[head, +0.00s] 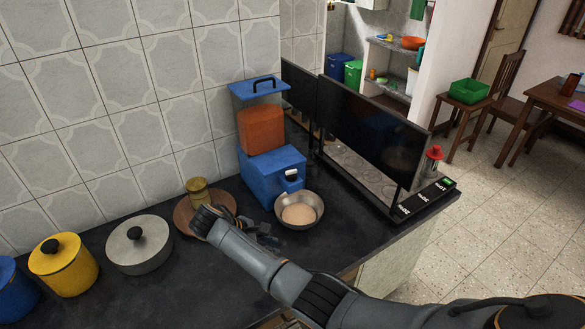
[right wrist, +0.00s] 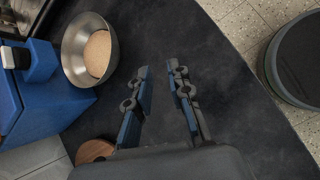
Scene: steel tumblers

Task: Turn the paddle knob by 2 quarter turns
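The blue dispenser (head: 272,176) stands on the dark counter, with an orange hopper (head: 262,130) on top. A white-ended knob (head: 291,174), which looks like the paddle knob, sticks out of its front. The knob also shows at the left edge of the right wrist view (right wrist: 16,57). A metal bowl (head: 311,221) with tan contents sits below the knob. My right gripper (head: 270,240) is beside the bowl, apart from the knob. In the right wrist view its fingers (right wrist: 159,70) are apart with nothing between them. My left gripper is not in view.
A wooden board (head: 181,214) with a yellow canister (head: 198,190) lies behind my right wrist. A grey pot (head: 139,246) and yellow pot (head: 64,268) stand left. A dark glass panel (head: 371,128) rises right of the dispenser.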

